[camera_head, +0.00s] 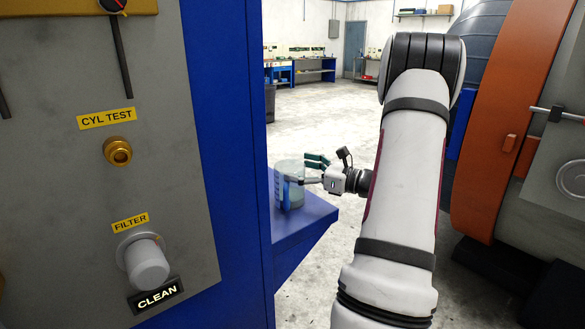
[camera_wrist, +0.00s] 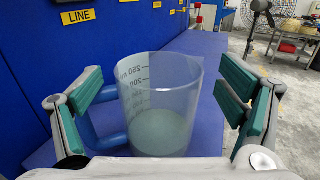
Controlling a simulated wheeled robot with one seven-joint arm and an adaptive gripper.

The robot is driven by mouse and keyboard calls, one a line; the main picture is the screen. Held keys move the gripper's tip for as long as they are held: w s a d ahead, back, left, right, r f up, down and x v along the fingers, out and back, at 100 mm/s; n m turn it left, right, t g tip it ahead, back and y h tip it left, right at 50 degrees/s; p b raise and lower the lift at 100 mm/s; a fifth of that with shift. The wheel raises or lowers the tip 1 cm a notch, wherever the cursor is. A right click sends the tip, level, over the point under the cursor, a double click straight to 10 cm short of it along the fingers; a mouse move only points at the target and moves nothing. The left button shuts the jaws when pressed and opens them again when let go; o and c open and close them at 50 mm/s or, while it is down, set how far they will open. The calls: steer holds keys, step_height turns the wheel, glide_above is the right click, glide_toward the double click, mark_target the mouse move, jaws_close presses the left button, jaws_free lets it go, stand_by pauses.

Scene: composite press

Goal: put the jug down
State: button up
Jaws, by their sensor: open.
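The jug (camera_wrist: 172,105) is clear with dark measuring marks, a blue handle on its left side and a grey-green tint in its lower part. It also shows in the head view, upright at the blue ledge (camera_head: 312,217); it looks to be standing on it. My gripper (camera_wrist: 166,92) is open, with green pads on either side of the jug. The left pad is by the handle, and the right pad is close to the jug's wall with a small gap. In the head view my gripper (camera_head: 316,171) reaches in from the right. The jug's base is partly hidden in the wrist view.
A grey panel (camera_head: 60,190) on a blue cabinet (camera_head: 225,130) stands close on the left, with a filter knob (camera_head: 147,264). An orange and grey machine (camera_head: 500,120) stands on the right. Open floor (camera_head: 318,120) lies beyond the ledge.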

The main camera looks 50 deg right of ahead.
steer(key=s+d, duration=0.1)
steer(key=s, duration=0.8)
steer(key=shift+s+d, duration=0.15)
steer(key=shift+d, duration=0.1)
steer(key=shift+s, duration=0.1)
